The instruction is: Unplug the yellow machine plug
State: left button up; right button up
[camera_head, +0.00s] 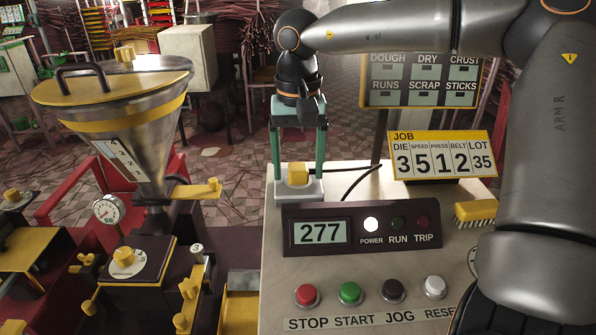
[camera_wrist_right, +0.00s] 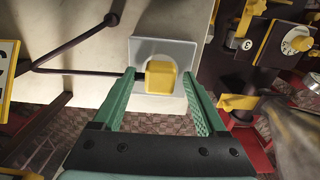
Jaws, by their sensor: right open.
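The yellow plug (camera_head: 298,174) sits in a pale grey socket block (camera_head: 312,190) at the back of the control panel, behind the display reading 277. A dark cable runs from beside it to the right. My right gripper (camera_head: 298,175) comes down from above with its green fingers on either side of the plug. In the right wrist view the plug (camera_wrist_right: 161,77) lies between the tips of the open fingers (camera_wrist_right: 160,85), with the pale socket plate (camera_wrist_right: 165,52) behind it. I cannot tell whether either finger touches it. My left gripper is not in view.
The panel carries a lit POWER lamp (camera_head: 371,224) and several buttons, including a red one (camera_head: 307,294). A JOB sign (camera_head: 442,155) and a yellow brush (camera_head: 475,211) stand at right. A metal hopper (camera_head: 125,120) stands at left.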

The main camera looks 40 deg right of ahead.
aim_at(298, 166)
dwell(0.4)
grip_shut()
dwell(0.4)
jog(key=shift+r, duration=0.1)
dwell(0.4)
jog(key=shift+r+p, duration=2.95)
jog(key=shift+p, duration=0.05)
